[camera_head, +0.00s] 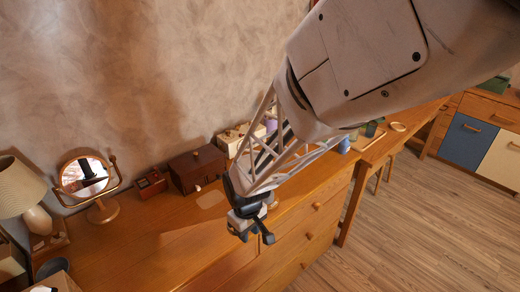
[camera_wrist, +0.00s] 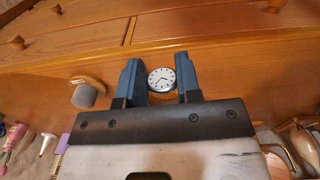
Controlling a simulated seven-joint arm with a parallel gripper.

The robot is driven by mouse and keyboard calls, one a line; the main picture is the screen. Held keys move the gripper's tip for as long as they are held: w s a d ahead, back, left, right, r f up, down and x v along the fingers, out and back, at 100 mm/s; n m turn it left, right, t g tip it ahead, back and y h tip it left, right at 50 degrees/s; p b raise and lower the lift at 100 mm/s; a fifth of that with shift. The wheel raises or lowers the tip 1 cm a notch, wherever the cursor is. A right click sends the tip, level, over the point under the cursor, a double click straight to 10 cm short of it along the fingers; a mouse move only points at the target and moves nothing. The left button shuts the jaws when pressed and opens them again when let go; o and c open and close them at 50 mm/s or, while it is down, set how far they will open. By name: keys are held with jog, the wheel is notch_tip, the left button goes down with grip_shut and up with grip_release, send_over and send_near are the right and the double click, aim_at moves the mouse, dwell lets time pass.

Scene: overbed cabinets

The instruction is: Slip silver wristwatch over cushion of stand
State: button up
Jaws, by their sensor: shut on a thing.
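My gripper (camera_wrist: 158,70) is shut on the silver wristwatch (camera_wrist: 162,79). The watch's round white dial with dark marks and hands shows between the two blue-grey fingers; its band is mostly hidden. In the head view my gripper (camera_head: 252,236) hangs over the front part of the wooden dresser top, and the watch cannot be made out there. The stand (camera_wrist: 88,93), a wooden curved piece with a grey rounded cushion, is to the left of the fingers in the wrist view, apart from the watch.
A dark wooden box (camera_head: 197,168), a small open box (camera_head: 151,184), a round mirror (camera_head: 87,177) and a lamp (camera_head: 20,188) stand toward the dresser's back and left. Several bottles and cosmetics line the wrist view's lower edge.

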jog(key=w+d+r, duration=0.2)
jog(key=w+d, duration=0.2)
jog(key=w, duration=0.5)
jog(key=w+d+r, duration=0.2)
jog(key=w+d, duration=0.2)
jog(key=w, duration=0.5)
jog(key=shift+r, duration=0.3)
jog(key=shift+d, duration=0.1)
jog(key=shift+f, duration=0.2)
jog(key=shift+f, duration=2.6)
jog(key=shift+f, duration=2.65)
jog(key=o, duration=1)
jog(key=shift+r, duration=0.1)
